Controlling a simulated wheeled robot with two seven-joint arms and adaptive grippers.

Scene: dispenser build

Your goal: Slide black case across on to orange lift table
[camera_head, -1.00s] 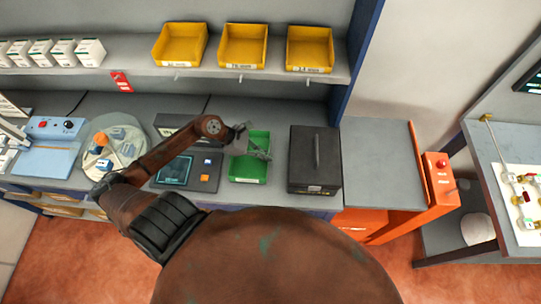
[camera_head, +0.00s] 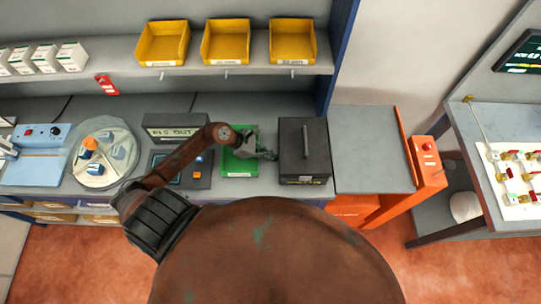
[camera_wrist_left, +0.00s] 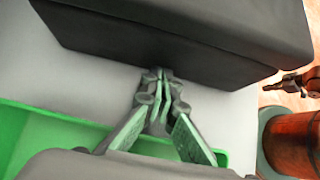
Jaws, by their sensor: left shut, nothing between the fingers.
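The black case (camera_head: 304,163) with a top handle stands upright on the right end of the grey bench; its side also shows in the left wrist view (camera_wrist_left: 190,38). The orange lift table (camera_head: 370,150), with a grey top and orange frame, adjoins the bench to the case's right. Its top is empty. My left gripper (camera_head: 271,155) is shut and empty at the case's left side. In the left wrist view its fingertips (camera_wrist_left: 160,74) meet the case's lower edge; I cannot tell whether they touch. A small dark part (camera_wrist_left: 294,84) there looks like my right gripper, its fingers unclear.
A green bin (camera_head: 240,167) lies under and left of my left gripper. A control panel (camera_head: 197,175) and a round tray (camera_head: 102,180) are farther left. A shelf with yellow bins (camera_head: 225,43) hangs above. A red-button box (camera_head: 427,150) edges the lift table's right side.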

